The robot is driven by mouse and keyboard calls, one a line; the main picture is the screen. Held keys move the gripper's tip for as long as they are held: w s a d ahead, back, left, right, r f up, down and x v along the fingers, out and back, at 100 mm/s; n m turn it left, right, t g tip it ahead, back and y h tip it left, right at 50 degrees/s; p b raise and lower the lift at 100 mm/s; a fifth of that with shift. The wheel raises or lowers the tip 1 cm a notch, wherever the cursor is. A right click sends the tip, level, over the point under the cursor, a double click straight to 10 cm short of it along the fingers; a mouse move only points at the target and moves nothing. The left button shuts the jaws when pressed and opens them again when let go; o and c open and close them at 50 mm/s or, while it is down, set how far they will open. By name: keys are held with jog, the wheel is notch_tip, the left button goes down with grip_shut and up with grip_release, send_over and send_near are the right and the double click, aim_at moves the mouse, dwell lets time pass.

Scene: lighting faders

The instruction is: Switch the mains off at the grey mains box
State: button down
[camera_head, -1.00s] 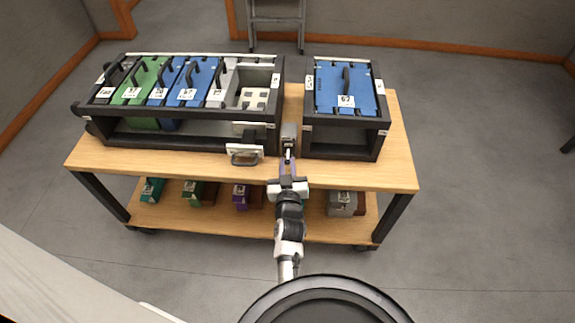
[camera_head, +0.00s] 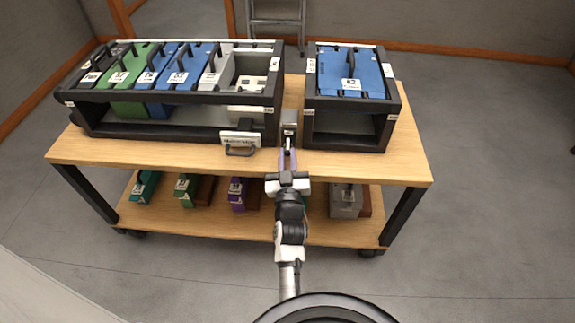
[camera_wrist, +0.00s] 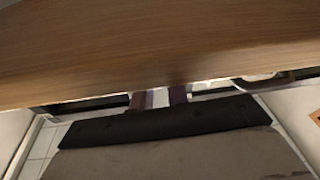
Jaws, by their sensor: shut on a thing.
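The small grey mains box (camera_head: 289,118) stands at the front of the wooden table top, in the gap between the two black racks. A short lever sticks out of its front, toward me. My gripper (camera_head: 288,154) reaches in from the front edge of the table, and its purplish fingers are shut on the lever of the mains box. The fingers hide most of the lever, so its exact position is hard to tell. In the wrist view, the finger parts (camera_wrist: 158,99) show only partly, below the wooden edge, with a pale strip between them.
The left rack (camera_head: 180,97) holds several coloured modules and a pale open bay. The right rack (camera_head: 393,118) holds a blue module (camera_head: 350,75). A white label plate with a handle (camera_head: 240,141) sits just left of my gripper. Boxes lie on the lower shelf (camera_head: 285,228).

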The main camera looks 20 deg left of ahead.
jog(key=shift+r, duration=0.1)
dwell(0.3)
jog(key=c, duration=1.4)
grip_release()
jog(key=shift+o, duration=0.2)
jog(key=shift+s+f, duration=0.15)
jog(key=shift+f, duration=0.05)
